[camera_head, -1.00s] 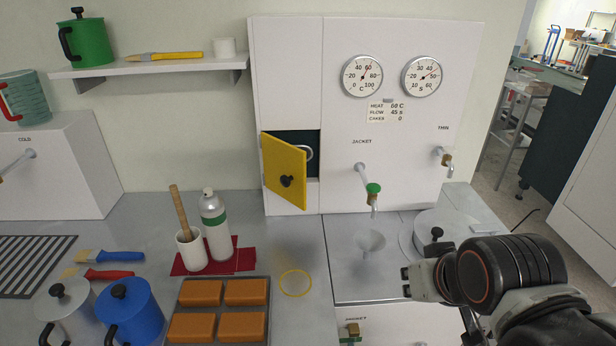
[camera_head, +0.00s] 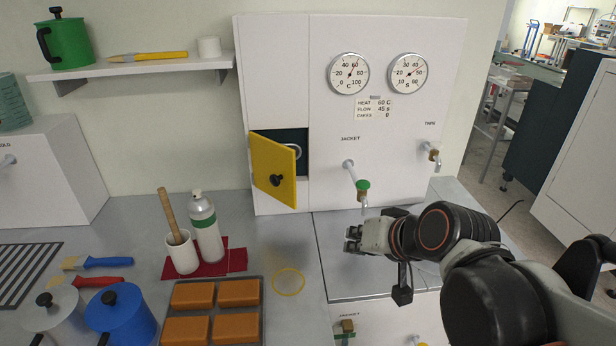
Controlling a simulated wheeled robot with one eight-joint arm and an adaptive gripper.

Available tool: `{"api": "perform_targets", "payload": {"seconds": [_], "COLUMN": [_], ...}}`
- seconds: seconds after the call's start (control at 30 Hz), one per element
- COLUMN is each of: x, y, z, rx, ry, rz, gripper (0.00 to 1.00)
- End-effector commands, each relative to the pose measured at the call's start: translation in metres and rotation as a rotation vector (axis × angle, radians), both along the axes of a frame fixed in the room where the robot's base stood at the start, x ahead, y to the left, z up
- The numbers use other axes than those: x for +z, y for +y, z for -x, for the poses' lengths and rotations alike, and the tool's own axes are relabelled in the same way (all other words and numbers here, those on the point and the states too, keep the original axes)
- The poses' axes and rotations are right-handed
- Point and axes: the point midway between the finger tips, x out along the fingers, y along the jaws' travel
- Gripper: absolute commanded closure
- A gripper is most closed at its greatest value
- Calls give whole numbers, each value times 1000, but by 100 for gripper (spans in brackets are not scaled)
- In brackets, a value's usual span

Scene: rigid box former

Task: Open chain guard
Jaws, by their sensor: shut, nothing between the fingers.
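The yellow chain guard door (camera_head: 272,172) stands swung open on the white cabinet, hinged at its left edge, with a black knob (camera_head: 276,181) on its face. Behind it is a dark recess (camera_head: 297,139) with a light ring-like part (camera_head: 296,152) partly showing; the door hides the rest. My gripper (camera_head: 350,239) is shut and empty, pointing left over the counter, to the right of and below the door and apart from it.
A green-handled tap (camera_head: 362,187) is just above my gripper, and another tap (camera_head: 433,156) is to the right.

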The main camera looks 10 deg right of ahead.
Motion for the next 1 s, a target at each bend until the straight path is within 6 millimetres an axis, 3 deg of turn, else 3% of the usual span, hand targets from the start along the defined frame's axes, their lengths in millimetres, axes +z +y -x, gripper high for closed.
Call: {"api": "perform_targets", "payload": {"seconds": [0.2,0.5,1.0], "x": [5,11,2], "y": [20,32,12], "z": [-47,-101,-162], "rx": [-46,-125,-295], "ry": [-62,-139,-244], "rz": [-220,-518,-1001], "gripper": [100,100,100]}}
